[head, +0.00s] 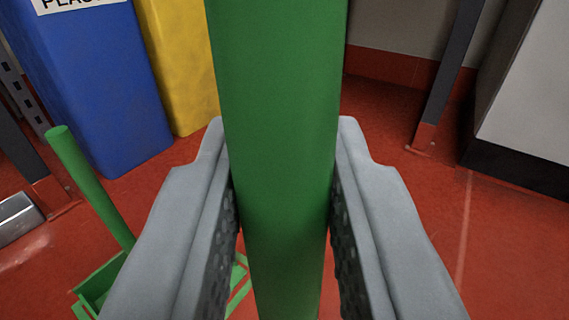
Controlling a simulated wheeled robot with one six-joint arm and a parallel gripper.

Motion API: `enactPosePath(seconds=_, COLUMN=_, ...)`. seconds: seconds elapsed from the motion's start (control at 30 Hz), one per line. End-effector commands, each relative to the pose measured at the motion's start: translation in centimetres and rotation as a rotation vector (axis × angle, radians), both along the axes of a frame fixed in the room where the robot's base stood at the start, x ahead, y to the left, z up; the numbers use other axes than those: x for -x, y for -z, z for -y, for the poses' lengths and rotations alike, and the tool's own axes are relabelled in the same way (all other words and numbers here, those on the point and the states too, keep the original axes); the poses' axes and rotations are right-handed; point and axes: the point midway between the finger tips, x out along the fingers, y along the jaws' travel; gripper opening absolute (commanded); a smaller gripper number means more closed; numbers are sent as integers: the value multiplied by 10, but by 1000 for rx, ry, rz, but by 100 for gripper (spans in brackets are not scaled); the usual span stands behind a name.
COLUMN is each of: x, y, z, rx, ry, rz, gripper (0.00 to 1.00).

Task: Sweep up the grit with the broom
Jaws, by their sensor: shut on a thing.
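My gripper (284,210) is shut on a thick green handle (280,110), which looks like the broom's. The handle runs upright through the middle of the view, between the two grey fingers, and leaves the frame at top and bottom. The broom's head is not clearly visible. A second green stick (92,190) stands tilted at the left, rising from a green dustpan-like piece (97,287) on the floor. Some green parts also show just behind the left finger. I see no grit that I can make out.
A blue bin (95,90) with a partly cut-off label and a yellow bin (178,70) stand at the back left. A metal block (15,218) lies at the left edge. A dark post (448,75) and a grey cabinet (530,95) stand at the right. Red floor (500,250) is clear at the lower right.

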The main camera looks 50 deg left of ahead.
Motion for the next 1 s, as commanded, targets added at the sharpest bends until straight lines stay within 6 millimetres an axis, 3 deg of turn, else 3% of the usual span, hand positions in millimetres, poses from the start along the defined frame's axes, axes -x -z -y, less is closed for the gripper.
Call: enactPosePath(seconds=1.0, x=12, y=1, z=-47, rx=2, ry=-1, rz=-3, gripper=0)
